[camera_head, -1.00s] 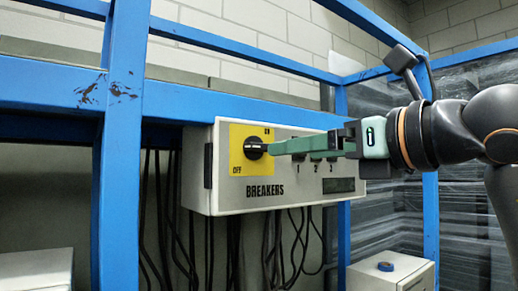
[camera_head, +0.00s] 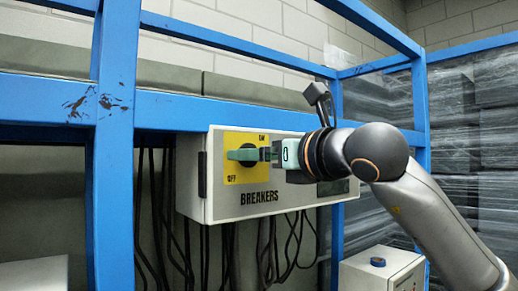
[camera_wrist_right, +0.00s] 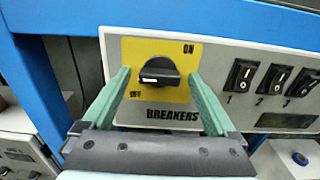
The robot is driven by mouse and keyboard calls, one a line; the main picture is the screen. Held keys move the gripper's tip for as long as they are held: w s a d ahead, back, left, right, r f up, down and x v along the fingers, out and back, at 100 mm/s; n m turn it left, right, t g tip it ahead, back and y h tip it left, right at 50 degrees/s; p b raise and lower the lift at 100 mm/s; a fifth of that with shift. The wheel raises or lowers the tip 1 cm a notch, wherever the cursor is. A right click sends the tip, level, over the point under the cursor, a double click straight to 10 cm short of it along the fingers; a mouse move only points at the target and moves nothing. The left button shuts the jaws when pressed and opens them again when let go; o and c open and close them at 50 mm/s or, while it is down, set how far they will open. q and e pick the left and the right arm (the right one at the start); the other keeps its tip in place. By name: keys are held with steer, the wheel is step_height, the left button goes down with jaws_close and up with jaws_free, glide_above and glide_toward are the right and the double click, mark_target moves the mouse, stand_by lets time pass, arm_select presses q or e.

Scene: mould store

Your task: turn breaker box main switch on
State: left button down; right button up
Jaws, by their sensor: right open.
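The breaker box (camera_head: 300,196) is a pale grey box on the blue frame, lettered BREAKERS. Its main switch is a black rotary knob (camera_wrist_right: 160,72) on a yellow plate (camera_head: 236,137) marked ON at upper right and OFF at lower left. In the right wrist view the knob's handle lies roughly sideways, with its white mark toward the left, OFF side. My right gripper (camera_head: 244,155) is open at the plate, its green fingers on either side of the knob; contact cannot be told. In the head view the gripper hides most of the knob. My left gripper is not in view.
Small numbered rocker switches (camera_wrist_right: 274,78) sit right of the knob. Blue frame posts (camera_head: 116,200) and beams surround the box. Black cables (camera_head: 290,245) hang below.

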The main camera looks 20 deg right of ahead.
steer(key=c, duration=1.4)
steer(key=shift+o, duration=0.2)
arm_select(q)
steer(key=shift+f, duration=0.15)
